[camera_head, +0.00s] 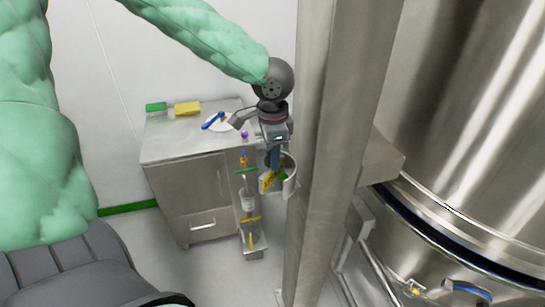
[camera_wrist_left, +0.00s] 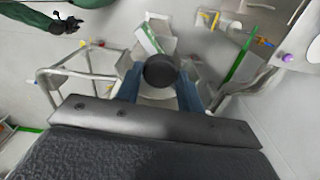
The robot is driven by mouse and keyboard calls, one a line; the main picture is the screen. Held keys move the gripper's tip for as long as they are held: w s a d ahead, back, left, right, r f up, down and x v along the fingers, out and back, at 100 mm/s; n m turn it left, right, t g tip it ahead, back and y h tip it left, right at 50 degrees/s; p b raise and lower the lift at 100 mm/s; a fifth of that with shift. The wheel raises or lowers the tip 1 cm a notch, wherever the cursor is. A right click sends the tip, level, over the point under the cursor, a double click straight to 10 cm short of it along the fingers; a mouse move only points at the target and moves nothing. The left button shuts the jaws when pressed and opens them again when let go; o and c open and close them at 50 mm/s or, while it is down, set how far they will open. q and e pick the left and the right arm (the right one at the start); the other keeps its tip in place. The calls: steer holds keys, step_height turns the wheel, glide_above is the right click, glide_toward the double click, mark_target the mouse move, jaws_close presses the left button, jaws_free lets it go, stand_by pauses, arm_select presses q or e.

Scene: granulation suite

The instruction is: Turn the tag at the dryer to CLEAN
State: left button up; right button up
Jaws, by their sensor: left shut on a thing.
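My left gripper (camera_head: 275,158) points down in front of a pale round holder (camera_head: 290,184) beside the steel post. A yellow and green piece (camera_head: 267,181), which looks like the tag, shows at its fingertips; its lettering is not readable. In the left wrist view, the blue-grey fingers of this gripper (camera_wrist_left: 159,90) are closed on a black round knob (camera_wrist_left: 160,70). A white and green plate (camera_wrist_left: 150,38) shows just beyond the knob. A dark green sleeve with a black gripper (camera_wrist_left: 68,24), seemingly my right one, is at the upper left; its jaws are too small to read.
The steel post (camera_head: 335,150) and the large steel vessel (camera_head: 460,130) stand close on the right.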

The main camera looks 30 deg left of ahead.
arm_select(q)
steer(key=n+b, duration=0.3)
steer(key=n, duration=0.5)
steer(key=shift+w+n+b, duration=0.1)
steer(key=shift+n+b, duration=0.2)
steer(key=shift+n, duration=0.6)
arm_select(e)
step_height(320, 180, up, 12)
steer(key=w+a, duration=0.2)
steer(key=w, duration=0.1)
steer(key=shift+a+r, duration=0.2)
steer(key=shift+a, duration=0.1)
arm_select(q)
steer(key=o, duration=1)
steer(key=shift+a, duration=0.1)
steer(key=shift+r, duration=0.1)
